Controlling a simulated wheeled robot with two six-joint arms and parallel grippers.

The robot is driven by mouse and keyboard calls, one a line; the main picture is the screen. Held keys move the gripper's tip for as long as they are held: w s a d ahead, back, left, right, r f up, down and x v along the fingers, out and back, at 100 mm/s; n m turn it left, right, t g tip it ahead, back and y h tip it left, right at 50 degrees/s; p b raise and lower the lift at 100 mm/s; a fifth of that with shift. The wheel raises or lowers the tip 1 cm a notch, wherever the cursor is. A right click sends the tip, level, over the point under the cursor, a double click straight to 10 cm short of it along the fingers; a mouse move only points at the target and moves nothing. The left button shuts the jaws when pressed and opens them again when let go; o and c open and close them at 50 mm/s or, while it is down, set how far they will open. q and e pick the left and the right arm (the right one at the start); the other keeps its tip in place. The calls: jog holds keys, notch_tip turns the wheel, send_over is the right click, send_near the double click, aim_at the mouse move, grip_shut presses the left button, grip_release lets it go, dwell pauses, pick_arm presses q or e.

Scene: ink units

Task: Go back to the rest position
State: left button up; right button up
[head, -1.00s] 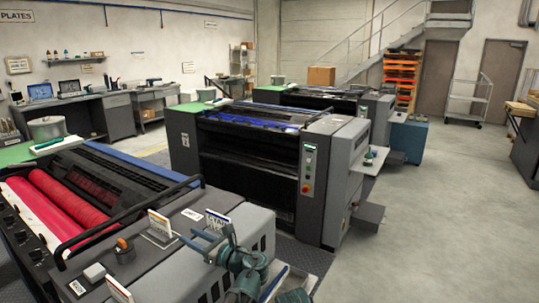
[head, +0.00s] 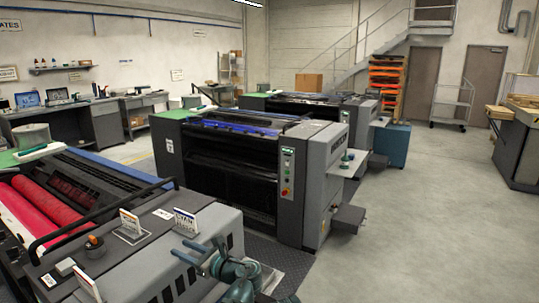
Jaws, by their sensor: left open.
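My left gripper (head: 180,249) is teal and shows at the bottom centre of the head view. Its two fingers are spread and point left, with nothing between them. It is over the grey end of the nearest ink unit (head: 195,223), in front of the small upright cards. Whether it touches the unit cannot be told. My right gripper does not show; only a small teal part is at the bottom edge.
The nearest unit has red rollers (head: 40,213). A second press (head: 232,180) with a side shelf (head: 340,163) stands beyond it, and a third behind. A counter (head: 525,150) stands at far right. Open concrete floor (head: 430,210) lies at right.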

pick_arm(q)
jog(key=s+d+f+n+g+h+p, duration=0.1)
jog(key=s+d+f+n+g+h, duration=0.15)
jog(key=s+f+n, duration=0.3)
jog(key=s+d+f+n+g+h+p, duration=0.1)
jog(key=s+d+f+n+g+h, duration=0.1)
jog(key=s+f+n+h, duration=0.4)
jog(key=s+d+f+n+g+h+p, duration=0.1)
jog(key=s+d+f+n+g+h, duration=0.3)
jog(key=s+d+n, duration=0.4)
jog(key=s+d+f+h, duration=0.1)
jog(key=s+d+f, duration=0.1)
jog(key=d, duration=0.3)
jog(key=shift+d, duration=0.15)
